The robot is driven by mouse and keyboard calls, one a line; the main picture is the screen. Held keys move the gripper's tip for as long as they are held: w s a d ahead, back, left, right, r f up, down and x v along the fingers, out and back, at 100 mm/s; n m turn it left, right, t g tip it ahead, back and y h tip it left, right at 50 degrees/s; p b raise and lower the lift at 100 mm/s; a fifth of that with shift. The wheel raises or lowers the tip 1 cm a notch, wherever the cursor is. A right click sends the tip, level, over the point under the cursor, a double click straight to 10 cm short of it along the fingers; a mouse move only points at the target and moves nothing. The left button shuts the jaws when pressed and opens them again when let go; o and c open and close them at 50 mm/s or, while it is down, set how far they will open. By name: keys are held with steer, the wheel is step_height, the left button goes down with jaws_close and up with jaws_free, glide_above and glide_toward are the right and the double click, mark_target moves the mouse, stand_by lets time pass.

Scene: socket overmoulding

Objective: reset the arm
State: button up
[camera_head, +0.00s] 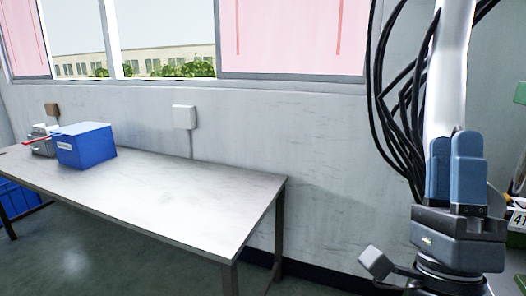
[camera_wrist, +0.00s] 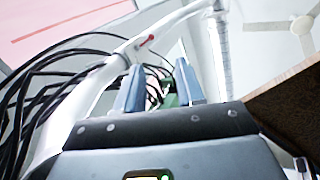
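My gripper (camera_head: 455,150) is at the right of the head view, raised beside the table with its two blue fingers pointing up. In the wrist view, the fingers of my gripper (camera_wrist: 160,70) stand apart with a clear gap and nothing between them. The gripper is open and empty.
A pale table (camera_head: 170,195) stands at the left, its near part bare. A blue box (camera_head: 86,147) and a grey item (camera_head: 42,147) are at its far end. Black cables (camera_head: 395,125) hang beside my gripper. A blue crate (camera_head: 18,197) is on the floor.

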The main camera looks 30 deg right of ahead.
steer(key=s+a+f+n+g+y, duration=0.1)
steer(key=s+a+f+n+y, duration=0.2)
steer(key=f+n+y, duration=0.6)
steer(key=s+a+f+n+g+y, duration=0.1)
steer(key=s+a+f+n+y, duration=0.15)
steer(key=f+n+y, duration=0.65)
steer(key=s+a+f+n+g, duration=0.3)
steer(key=s+f+g, duration=0.1)
steer(key=s, duration=0.3)
steer(key=s+a+f+n+g+p, duration=0.1)
steer(key=s+a+f+n+g, duration=0.2)
steer(key=s+f+n+g, duration=0.1)
steer(key=s+f, duration=0.1)
steer(key=s, duration=0.1)
steer(key=shift+s+a+f+n+y, duration=0.2)
steer(key=shift+s+f+n+y, duration=0.1)
steer(key=shift+s, duration=0.1)
